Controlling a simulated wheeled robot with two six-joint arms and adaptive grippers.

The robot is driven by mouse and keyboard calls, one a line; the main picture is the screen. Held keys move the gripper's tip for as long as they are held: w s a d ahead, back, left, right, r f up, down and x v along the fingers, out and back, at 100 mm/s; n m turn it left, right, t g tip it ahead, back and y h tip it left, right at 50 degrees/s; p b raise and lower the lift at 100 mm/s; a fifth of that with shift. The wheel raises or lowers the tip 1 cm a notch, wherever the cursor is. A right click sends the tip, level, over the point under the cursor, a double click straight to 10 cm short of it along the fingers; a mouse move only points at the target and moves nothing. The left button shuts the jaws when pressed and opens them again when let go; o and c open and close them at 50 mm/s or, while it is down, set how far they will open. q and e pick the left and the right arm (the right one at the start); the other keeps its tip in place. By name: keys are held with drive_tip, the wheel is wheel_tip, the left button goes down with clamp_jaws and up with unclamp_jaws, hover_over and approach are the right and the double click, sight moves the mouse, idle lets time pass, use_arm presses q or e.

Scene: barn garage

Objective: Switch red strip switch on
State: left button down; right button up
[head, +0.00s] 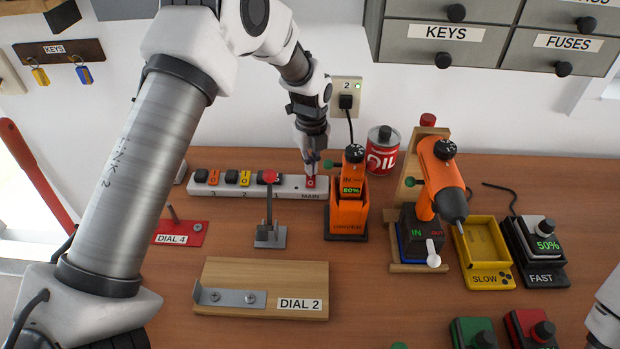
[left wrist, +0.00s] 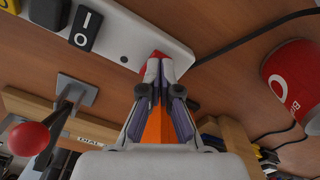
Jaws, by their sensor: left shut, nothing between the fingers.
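My right gripper is out of view.
Close to the strip's right end stands an orange tool in a dock (head: 348,212). A lever with a red ball (head: 270,178) stands in front of the strip. An oil can (head: 382,150), an orange drill (head: 440,180) and chargers (head: 483,250) are farther right. A wooden DIAL 2 board (head: 262,272) lies in front.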

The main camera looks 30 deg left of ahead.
use_arm(q)
drive_tip(key=shift+s+f+b, duration=0.1)
drive_tip(key=shift+f+b, duration=0.2)
drive_tip(key=shift+f, duration=0.45)
drive_tip(key=shift+r, duration=0.1)
wheel_tip(320, 180, up, 7)
drive_tip(key=p, duration=0.6)
idle(0.3)
